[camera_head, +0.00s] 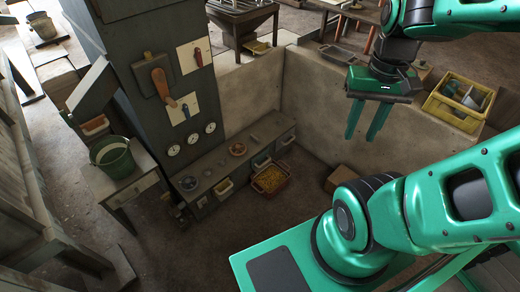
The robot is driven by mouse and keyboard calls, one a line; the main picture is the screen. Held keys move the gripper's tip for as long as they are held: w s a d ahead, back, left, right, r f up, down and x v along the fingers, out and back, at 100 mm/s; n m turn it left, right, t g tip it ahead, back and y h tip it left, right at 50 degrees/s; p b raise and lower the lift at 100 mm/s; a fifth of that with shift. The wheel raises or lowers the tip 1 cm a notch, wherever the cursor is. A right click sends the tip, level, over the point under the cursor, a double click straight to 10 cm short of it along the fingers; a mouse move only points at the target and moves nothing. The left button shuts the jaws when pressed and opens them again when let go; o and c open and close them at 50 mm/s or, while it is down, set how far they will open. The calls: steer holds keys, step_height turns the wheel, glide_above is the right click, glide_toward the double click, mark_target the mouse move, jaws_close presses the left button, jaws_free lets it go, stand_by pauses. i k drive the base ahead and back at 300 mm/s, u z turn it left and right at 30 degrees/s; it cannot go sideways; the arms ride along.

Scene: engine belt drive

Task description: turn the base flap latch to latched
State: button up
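My gripper (362,120) hangs at the upper right with its two green fingers pointing down. A gap shows between the fingers and nothing is in it. A tall dark cabinet (115,50) stands at the left, well apart from my gripper.
A green bucket (112,158) sits on a small table at the left. A low concrete wall (330,110) stands behind. A yellow crate (458,102) is at the right. The middle floor is mostly clear.

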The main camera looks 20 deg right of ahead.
mark_target(255, 139)
steer(key=k, duration=0.45)
steer(key=z, duration=0.55)
steer(key=i, duration=1.95)
steer(key=u, duration=0.45)
